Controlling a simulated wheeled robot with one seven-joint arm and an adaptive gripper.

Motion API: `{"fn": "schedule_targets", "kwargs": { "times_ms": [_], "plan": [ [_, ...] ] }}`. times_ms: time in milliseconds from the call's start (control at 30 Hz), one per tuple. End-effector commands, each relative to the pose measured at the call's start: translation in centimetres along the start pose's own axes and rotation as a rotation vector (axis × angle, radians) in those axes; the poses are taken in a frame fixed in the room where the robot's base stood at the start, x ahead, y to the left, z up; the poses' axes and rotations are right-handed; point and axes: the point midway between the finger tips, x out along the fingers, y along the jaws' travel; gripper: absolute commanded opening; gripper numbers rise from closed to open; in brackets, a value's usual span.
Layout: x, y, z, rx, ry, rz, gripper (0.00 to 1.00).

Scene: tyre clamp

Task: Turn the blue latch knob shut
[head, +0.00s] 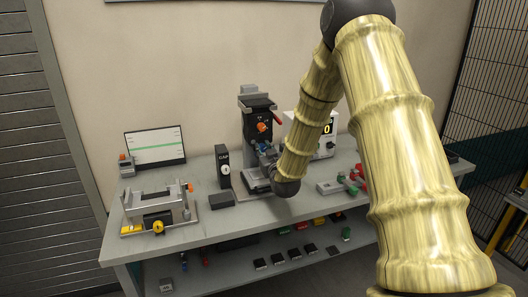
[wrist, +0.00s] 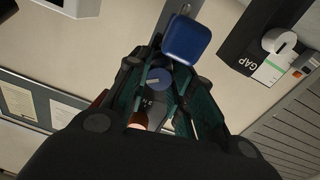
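A round blue knob (wrist: 158,77) with a pale mark shows in the wrist view, between the two dark teal fingers of my gripper (wrist: 157,66). The fingers stand apart, one to each side of it. I cannot tell whether they touch it. A larger blue rounded block (wrist: 186,39) lies just beyond the fingertips on a grey bar. In the head view my gripper (head: 266,157) is small and partly hidden by my arm, close to the black upright fixture (head: 257,122). The knob cannot be made out clearly there.
A black GAP gauge (head: 223,166) stands left of the fixture. A grey clamp frame with a yellow knob (head: 158,227) and a screen (head: 155,146) are farther left on the grey bench (head: 180,237). Red and green parts (head: 352,182) lie at right.

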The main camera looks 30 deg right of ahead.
Motion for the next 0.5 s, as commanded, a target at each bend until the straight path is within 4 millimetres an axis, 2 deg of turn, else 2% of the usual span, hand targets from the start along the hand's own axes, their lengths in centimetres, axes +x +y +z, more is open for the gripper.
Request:
{"fn": "schedule_targets", "kwargs": {
  "times_ms": [167, 500],
  "plan": [
    [-0.01, 0.06, 0.1, 0.031, -0.001, 0.001, 0.0],
    [-0.02, 0.06, 0.05, 0.259, -0.015, -0.001, 0.0]
  ]
}}
